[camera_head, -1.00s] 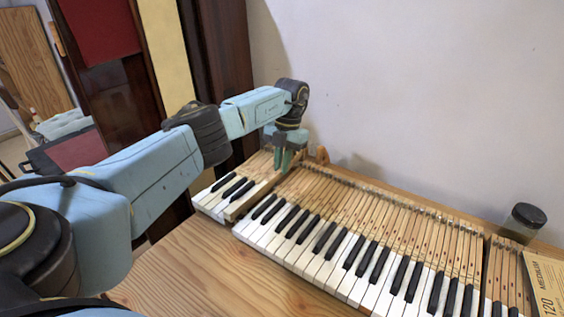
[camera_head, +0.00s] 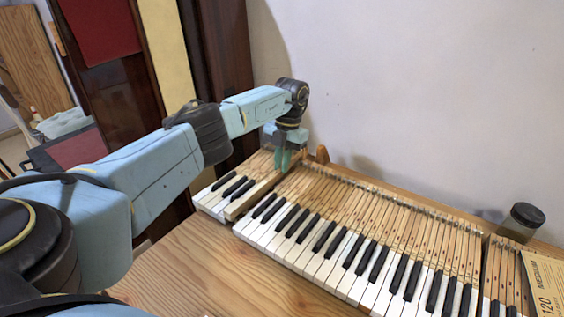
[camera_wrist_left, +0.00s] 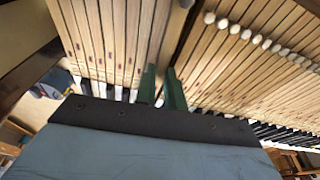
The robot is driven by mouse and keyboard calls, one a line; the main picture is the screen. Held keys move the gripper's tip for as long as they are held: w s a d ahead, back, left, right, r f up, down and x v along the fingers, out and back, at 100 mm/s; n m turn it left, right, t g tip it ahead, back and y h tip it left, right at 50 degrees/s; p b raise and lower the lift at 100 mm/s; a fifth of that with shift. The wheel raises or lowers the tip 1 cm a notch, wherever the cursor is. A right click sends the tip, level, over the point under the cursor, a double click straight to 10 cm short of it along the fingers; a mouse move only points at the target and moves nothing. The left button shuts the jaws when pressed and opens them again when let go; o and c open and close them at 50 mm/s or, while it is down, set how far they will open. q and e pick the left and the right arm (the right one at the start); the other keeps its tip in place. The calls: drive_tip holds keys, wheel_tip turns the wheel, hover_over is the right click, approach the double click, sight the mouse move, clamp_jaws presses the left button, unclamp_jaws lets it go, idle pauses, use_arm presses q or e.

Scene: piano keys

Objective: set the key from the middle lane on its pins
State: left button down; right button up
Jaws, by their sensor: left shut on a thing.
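My left gripper (camera_head: 283,159) has its green fingers down at the back of the keyboard, near the gap between the small left group of keys and the long main group. In the left wrist view, the gripper (camera_wrist_left: 163,88) is shut on the wooden key (camera_wrist_left: 172,42), which runs between its two fingers. In the head view, a long bare-wood piece (camera_head: 250,199), which looks like this key, lies between the two groups; its front end shows beside the white keys. The pins under it are hidden, and I cannot tell whether it is seated. My right gripper is not in view.
The main row of keys (camera_head: 330,240) stretches right; the short group (camera_head: 222,192) is on the left. The front wooden table (camera_head: 212,262) is clear. A wall stands close behind.

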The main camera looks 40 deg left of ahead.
use_arm(q)
drive_tip(key=shift+f+b, duration=0.3)
drive_tip(key=shift+f, duration=0.3)
drive_tip(key=c, duration=1.8)
unclamp_jaws()
drive_tip(key=shift+r, duration=0.15)
drive_tip(key=shift+s+p+v, duration=0.25)
drive_tip(key=shift+p+v, duration=0.75)
drive_tip(key=shift+p, duration=0.05)
drive_tip(key=o, duration=0.5)
drive_tip(key=shift+o, duration=0.2)
